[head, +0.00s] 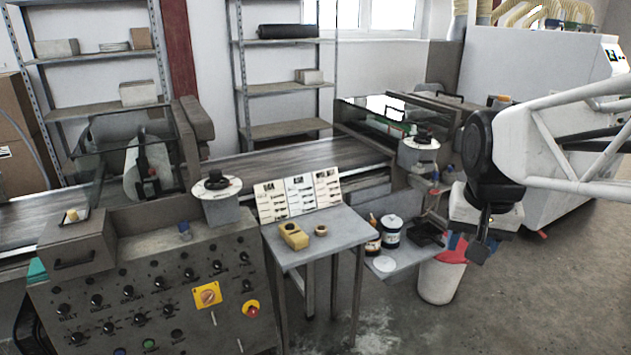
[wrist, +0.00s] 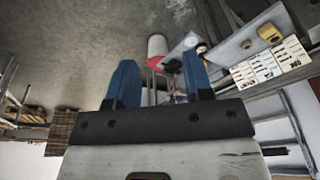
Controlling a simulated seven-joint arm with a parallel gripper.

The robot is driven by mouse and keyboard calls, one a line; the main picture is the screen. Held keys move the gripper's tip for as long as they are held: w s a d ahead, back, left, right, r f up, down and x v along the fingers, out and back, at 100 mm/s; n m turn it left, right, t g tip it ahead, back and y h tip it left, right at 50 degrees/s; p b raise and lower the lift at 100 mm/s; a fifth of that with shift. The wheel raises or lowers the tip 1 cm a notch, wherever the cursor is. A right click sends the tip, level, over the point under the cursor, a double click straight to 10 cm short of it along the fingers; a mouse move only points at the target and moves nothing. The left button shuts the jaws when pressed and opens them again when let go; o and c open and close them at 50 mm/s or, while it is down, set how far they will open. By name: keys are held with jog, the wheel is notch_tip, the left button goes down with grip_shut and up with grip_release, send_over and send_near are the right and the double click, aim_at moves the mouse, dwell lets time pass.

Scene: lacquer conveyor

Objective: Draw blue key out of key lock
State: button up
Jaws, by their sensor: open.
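A small blue piece (head: 184,230), which may be the blue key, stands on the upper edge of the grey control panel (head: 160,275) at the left in the head view. It is too small to make out its shape or the lock under it. My gripper (head: 472,250) hangs at the right in the head view, far from that panel, above the floor. In the wrist view my gripper (wrist: 158,62) shows two blue fingers spread apart with nothing between them. The wrist view does not clearly show a key or lock.
A small grey table (head: 335,230) with a yellow block (head: 294,236) and printed cards (head: 298,195) stands between the panel and my gripper. A red-and-white bin (head: 438,283) is just below my gripper. The conveyor (head: 285,165) runs behind. Floor in front is open.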

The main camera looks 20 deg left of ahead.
jog(key=w+a+r, duration=0.2)
jog(key=w+a, duration=1.1)
jog(key=a, duration=0.2)
jog(key=w+a+f, duration=0.1)
jog(key=w+a, duration=0.3)
jog(key=a, duration=0.6)
jog(key=w+a+f, duration=0.1)
jog(key=w+a, duration=0.3)
jog(key=a, duration=0.6)
jog(key=m+g, duration=0.2)
send_over(181, 223)
jog(key=f, duration=1.9)
jog(key=shift+d+f, duration=0.1)
jog(key=shift+d, duration=0.15)
jog(key=shift+w+a+f+m, duration=0.1)
jog(key=shift+a+f+m, duration=0.1)
jog(key=shift+f, duration=0.2)
jog(key=shift+w+a+f+m, duration=0.1)
jog(key=shift+f+m, duration=0.1)
jog(key=shift+f, duration=0.2)
jog(key=shift+f, duration=0.1)
jog(key=shift+s+f, duration=0.1)
jog(key=shift+f, duration=3.75)
